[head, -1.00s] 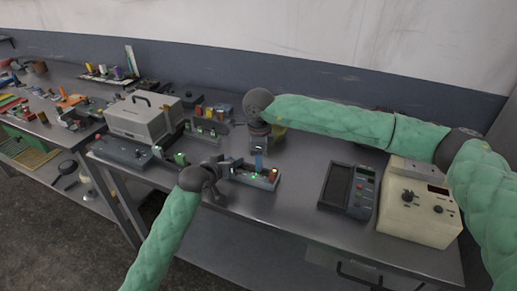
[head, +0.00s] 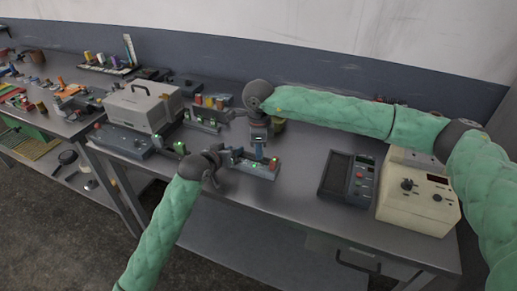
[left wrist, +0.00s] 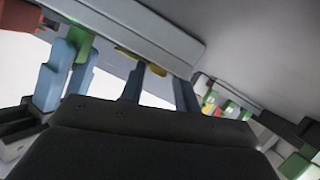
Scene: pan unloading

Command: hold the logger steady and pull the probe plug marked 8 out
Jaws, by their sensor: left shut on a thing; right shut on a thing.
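My left gripper (head: 224,161) is shut on the logger's left end. My right gripper (head: 259,139) points down from above, shut on a blue plug (head: 259,152) over the middle of the logger. I cannot read the plug's mark, nor tell whether its lower end is still seated. The left wrist view shows a grey bar (left wrist: 150,28) close up, with blue and green plugs (left wrist: 52,78) beside it.
A second bar with coloured plugs (head: 205,122) stands behind, left of my right gripper. A grey case (head: 143,112) and a low grey box (head: 122,142) are at left.

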